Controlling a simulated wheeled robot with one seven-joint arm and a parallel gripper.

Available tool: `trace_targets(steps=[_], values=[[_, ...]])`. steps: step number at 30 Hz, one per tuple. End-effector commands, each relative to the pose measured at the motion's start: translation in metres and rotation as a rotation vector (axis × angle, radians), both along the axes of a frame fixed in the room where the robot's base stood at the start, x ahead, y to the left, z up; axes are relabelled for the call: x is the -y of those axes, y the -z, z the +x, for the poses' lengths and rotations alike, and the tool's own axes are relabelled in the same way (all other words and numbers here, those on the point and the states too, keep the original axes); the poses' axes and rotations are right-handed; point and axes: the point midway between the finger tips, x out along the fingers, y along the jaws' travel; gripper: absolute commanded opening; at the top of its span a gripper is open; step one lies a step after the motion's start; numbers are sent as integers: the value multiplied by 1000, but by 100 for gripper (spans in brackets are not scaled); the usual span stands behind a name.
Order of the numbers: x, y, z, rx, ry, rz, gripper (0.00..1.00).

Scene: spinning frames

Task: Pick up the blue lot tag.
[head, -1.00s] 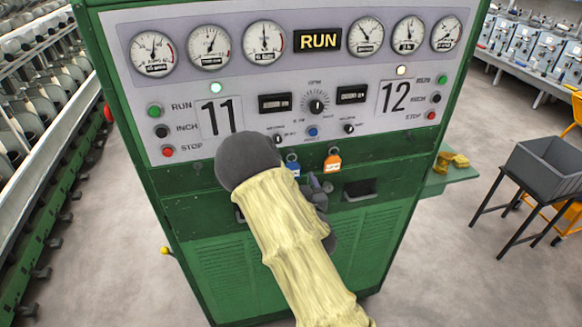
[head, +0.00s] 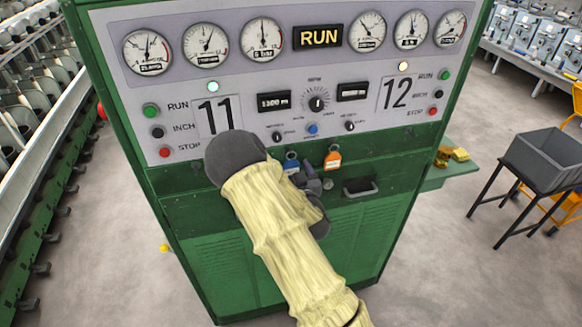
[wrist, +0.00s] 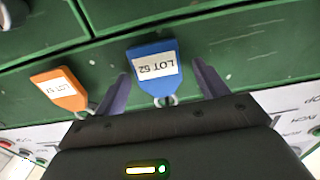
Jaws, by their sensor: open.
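The blue lot tag (wrist: 154,67) hangs from a metal ring on the green machine front and reads LOT 52, upside down in the wrist view. In the head view only the upper part of the blue tag (head: 291,166) shows beside my arm. My gripper (wrist: 160,80) is open, with one finger on each side of the blue tag and a gap to each; I cannot tell how deep the fingers reach. In the head view my gripper (head: 312,183) is partly hidden by my sleeved arm.
An orange lot tag (wrist: 58,88) hangs close beside the blue one; it also shows in the head view (head: 332,160). The green machine (head: 385,215) carries gauges, knobs and buttons above. A grey bin (head: 545,160) stands on a black stand at right.

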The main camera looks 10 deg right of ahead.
Motion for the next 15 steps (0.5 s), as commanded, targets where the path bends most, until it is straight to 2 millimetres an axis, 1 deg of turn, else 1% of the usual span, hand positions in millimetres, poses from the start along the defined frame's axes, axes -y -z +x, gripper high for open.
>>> trace_targets(steps=[3,4,8,9,11,15], values=[[0,0,0,0,0,0,73],[0,0,0,0,0,0,69],[0,0,0,0,0,0,43],[0,0,0,0,0,0,35],[0,0,0,0,0,0,25],[0,0,0,0,0,0,25]])
